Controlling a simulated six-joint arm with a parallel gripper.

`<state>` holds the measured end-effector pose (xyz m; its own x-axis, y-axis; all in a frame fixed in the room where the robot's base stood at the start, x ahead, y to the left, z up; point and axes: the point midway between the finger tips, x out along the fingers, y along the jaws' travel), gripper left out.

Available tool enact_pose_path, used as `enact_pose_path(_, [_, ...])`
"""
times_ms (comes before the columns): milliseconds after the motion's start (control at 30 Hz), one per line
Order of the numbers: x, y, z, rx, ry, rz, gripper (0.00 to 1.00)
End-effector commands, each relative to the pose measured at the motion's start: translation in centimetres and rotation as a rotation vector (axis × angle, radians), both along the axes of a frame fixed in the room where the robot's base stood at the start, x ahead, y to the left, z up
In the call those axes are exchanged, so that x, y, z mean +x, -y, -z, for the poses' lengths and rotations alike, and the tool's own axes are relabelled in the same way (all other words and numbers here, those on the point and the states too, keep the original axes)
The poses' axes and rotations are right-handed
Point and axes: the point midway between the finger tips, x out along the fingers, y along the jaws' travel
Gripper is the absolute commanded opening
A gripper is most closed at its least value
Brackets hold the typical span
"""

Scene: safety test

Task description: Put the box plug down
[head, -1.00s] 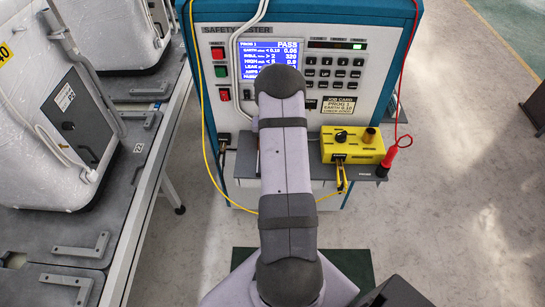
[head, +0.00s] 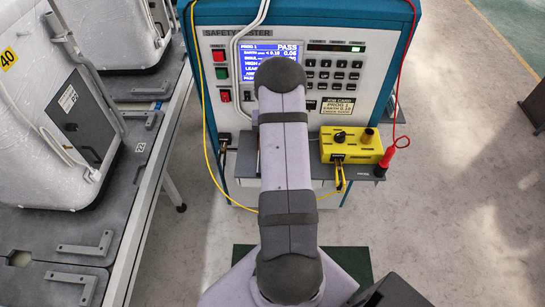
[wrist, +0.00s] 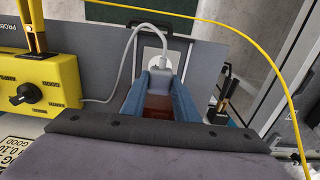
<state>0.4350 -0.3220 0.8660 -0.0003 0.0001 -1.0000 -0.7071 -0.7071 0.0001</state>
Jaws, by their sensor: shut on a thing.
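The box plug (wrist: 161,65) is a pale grey plug in the wrist view, between the tips of my gripper (wrist: 160,78). Its grey cord loops up and left, then down to the yellow box (wrist: 40,87). My gripper's two blue fingers are shut on the plug, with a reddish-brown piece visible between them. They are over the grey shelf (wrist: 108,48); I cannot tell whether the plug touches it. In the head view my own arm hides the gripper and plug, while the yellow box (head: 352,145) shows on the right of the shelf (head: 243,165).
The safety tester (head: 213,115) stands behind the shelf, its screen reading PASS. A red probe (head: 398,146) is at the shelf's right end. A yellow lead (wrist: 265,45) arcs across the wrist view, and a black clip (wrist: 223,97) is right of the fingers. A bench (head: 130,215) stands left.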

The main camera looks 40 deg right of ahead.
Motion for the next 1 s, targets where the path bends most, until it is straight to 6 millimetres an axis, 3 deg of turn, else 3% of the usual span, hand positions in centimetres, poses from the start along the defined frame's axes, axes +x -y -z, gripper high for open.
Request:
enact_pose_path(567, [-0.2,0.3,-0.4,-0.001,0.001,0.001,0.00])
enact_pose_path(767, [-1.7,2.5,-0.7,-0.004,0.004,0.006,0.00])
enact_pose_path(1000, [-5.5,6.1,-2.2,-0.004,0.004,0.005,0.00])
